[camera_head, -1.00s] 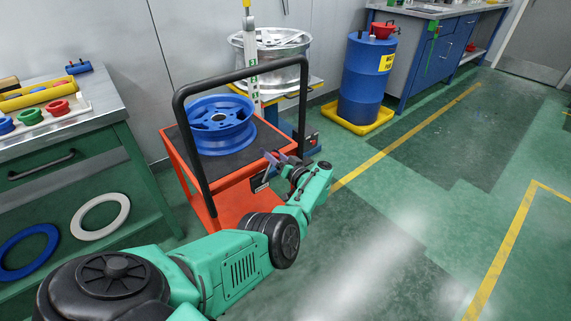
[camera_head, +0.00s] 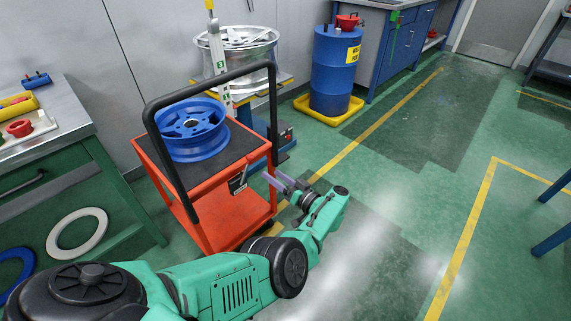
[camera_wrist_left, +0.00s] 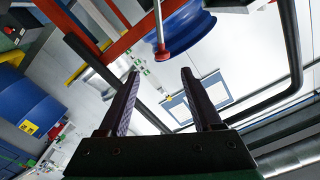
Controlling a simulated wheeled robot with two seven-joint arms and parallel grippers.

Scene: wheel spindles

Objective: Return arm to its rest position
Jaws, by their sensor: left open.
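My left arm comes in from the lower left in the head view. Its gripper (camera_head: 275,181) is beside the right side of the red cart (camera_head: 232,214), low and apart from the blue wheel. In the left wrist view the two fingers of this gripper (camera_wrist_left: 160,95) are spread with nothing between them. A blue wheel (camera_head: 193,128) lies flat on the cart's dark top; part of it also shows at the top of the left wrist view (camera_wrist_left: 190,30). My right gripper is in neither view.
The cart's black handle (camera_head: 150,112) rises close to my left arm. A workbench (camera_head: 75,125) stands at the left. A silver rim (camera_head: 240,48) on a stand and a blue barrel (camera_head: 333,75) are behind. Green floor (camera_head: 400,215) at the right is clear.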

